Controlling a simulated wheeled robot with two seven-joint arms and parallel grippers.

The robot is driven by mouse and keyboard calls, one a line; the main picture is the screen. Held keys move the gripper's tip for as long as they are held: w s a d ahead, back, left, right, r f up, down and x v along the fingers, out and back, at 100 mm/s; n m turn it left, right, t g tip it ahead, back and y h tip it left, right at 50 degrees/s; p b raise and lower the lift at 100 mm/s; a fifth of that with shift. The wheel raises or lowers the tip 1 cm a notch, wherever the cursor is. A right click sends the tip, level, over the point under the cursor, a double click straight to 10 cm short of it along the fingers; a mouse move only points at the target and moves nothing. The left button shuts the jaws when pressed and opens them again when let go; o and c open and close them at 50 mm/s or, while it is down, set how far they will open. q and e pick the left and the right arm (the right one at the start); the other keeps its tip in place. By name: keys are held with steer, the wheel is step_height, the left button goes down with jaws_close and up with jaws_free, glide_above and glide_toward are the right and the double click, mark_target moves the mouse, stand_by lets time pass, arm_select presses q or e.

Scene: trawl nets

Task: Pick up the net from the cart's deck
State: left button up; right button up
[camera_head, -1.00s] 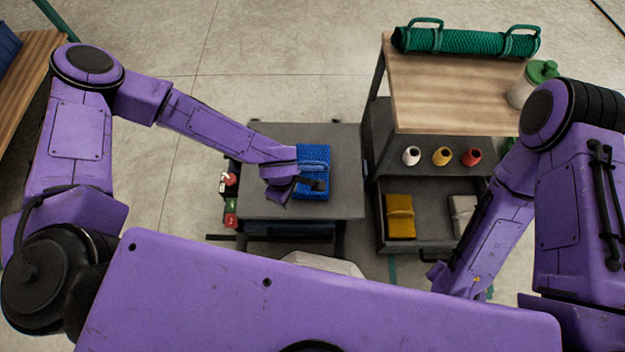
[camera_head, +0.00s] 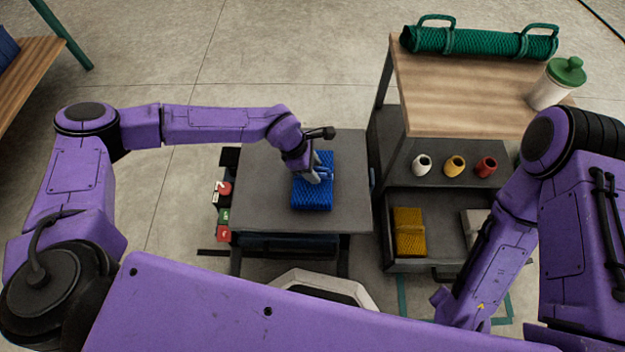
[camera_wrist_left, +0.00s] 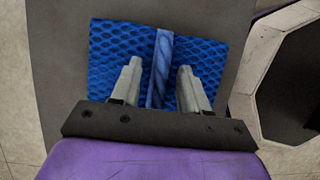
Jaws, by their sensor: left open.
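The blue net (camera_head: 313,195) is a folded bundle lying on the dark grey deck of the cart (camera_head: 262,190). My left gripper (camera_head: 318,178) is over the net, pointing down. In the left wrist view the net (camera_wrist_left: 110,58) fills the space ahead of the fingers. A lighter blue strap or handle (camera_wrist_left: 161,60) crosses its middle. The open fingers of my left gripper (camera_wrist_left: 157,85) stand on either side of this strap, with gaps showing. I cannot tell whether they touch the net. My right arm is at the right; its gripper's jaws cannot be made out.
A wooden-topped workbench (camera_head: 450,95) stands right of the cart with a rolled green net (camera_head: 480,42) and a white jar (camera_head: 553,88). Its shelf holds three spools, white, yellow and red. A drawer below holds a yellow net (camera_head: 409,232). Red and green buttons (camera_head: 223,213) sit on the cart's left side.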

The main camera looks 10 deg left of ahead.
arm_select(q)
jaws_close()
stand_by(1.4)
